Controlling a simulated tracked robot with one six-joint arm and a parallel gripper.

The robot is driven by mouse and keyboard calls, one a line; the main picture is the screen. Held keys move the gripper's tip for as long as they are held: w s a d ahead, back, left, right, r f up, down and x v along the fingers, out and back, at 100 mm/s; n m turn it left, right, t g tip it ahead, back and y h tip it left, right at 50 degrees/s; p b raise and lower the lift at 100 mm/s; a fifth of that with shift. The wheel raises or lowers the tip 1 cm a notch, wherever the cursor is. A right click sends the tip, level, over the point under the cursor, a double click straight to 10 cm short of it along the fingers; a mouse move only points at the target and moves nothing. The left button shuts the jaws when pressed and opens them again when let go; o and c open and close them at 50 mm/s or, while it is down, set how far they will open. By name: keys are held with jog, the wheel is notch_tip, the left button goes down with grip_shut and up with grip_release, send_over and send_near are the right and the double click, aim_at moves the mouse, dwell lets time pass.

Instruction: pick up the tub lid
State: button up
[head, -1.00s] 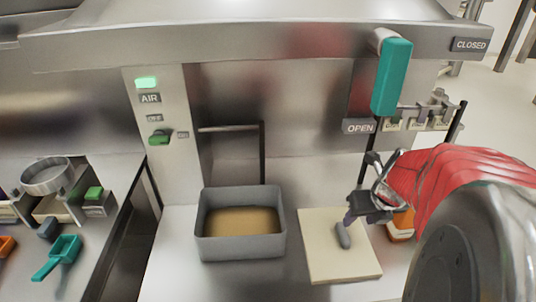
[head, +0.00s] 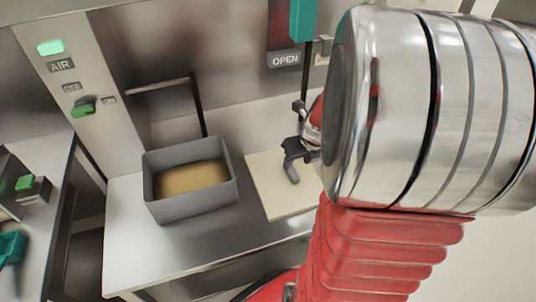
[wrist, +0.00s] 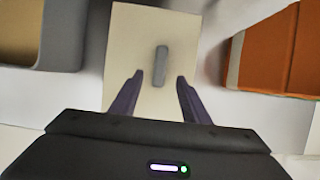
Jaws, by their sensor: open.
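The tub lid (head: 268,192), a flat cream board with a grey bar handle (head: 292,171), lies on the steel counter. It shows upright in the wrist view (wrist: 130,40), its handle (wrist: 161,66) near the picture's middle. My gripper (head: 298,152) is over the lid's far right part, close to the handle. In the wrist view my gripper's (wrist: 160,79) dark fingers are apart, one on each side of the handle's lower end as seen. I cannot tell the height left between the fingertips and the handle. The lid's right side is hidden by my arm in the head view.
A grey tub (head: 196,208) with brown contents stands left of the lid. An orange and white box (wrist: 270,50) is right of the lid in the wrist view. A rail (head: 158,85) is behind the tub. The counter (head: 170,245) is clear in front.

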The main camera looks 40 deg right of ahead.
aim_at(292, 169)
jog(key=shift+x, duration=1.15)
jog(key=shift+x, duration=2.6)
jog(key=shift+c, duration=0.3)
jog(key=shift+w+r, duration=0.1)
grip_shut()
